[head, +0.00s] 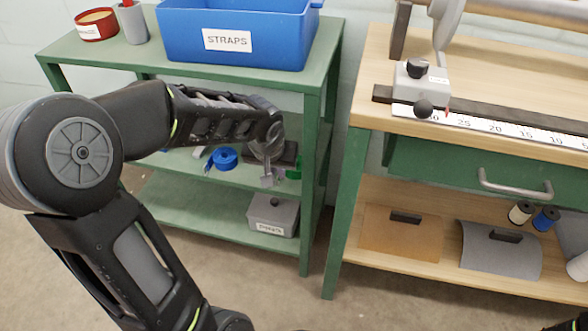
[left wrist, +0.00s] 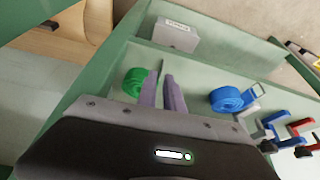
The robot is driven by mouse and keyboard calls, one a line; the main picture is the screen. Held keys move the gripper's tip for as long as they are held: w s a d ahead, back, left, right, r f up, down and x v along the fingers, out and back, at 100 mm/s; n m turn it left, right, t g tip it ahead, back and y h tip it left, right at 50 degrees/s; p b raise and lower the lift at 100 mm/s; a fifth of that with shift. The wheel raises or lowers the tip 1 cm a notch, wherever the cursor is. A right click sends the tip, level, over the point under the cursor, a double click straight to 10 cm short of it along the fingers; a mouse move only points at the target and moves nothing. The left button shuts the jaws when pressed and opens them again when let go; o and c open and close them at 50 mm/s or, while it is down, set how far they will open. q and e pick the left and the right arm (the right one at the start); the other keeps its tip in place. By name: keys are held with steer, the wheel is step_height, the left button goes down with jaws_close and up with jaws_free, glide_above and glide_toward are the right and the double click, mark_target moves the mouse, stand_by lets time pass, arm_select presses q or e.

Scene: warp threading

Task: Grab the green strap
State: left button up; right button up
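The green strap (head: 293,174) is a coiled roll on the middle shelf of the green rack, partly hidden behind my left gripper in the head view. It also shows in the left wrist view (left wrist: 133,82), just left of the fingers. My left gripper (head: 267,181) hangs over the front of that shelf, beside the green strap. In the left wrist view, its two grey fingers (left wrist: 162,78) are close together with a narrow gap and nothing visible between them. They look apart from the strap. My right gripper is not in view.
A blue strap roll (left wrist: 228,99) lies on the same shelf, near red and blue clamp-like tools (left wrist: 290,138). A grey labelled box (head: 273,214) stands on the bottom shelf. A blue STRAPS bin (head: 265,62) is on the rack top. A wooden workbench (head: 480,85) stands right.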

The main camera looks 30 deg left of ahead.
mark_target(296, 175)
arm_select(q)
steer(key=b+x, duration=0.1)
steer(key=x, duration=0.2)
steer(key=shift+s+f, duration=0.1)
steer(key=shift+f, duration=0.05)
steer(key=shift+w+a+f, duration=0.15)
steer(key=shift+w+f, duration=0.05)
steer(key=shift+f, duration=0.05)
steer(key=shift+c, duration=0.2)
jaws_close()
steer(key=shift+r, duration=0.15)
stand_by(1.4)
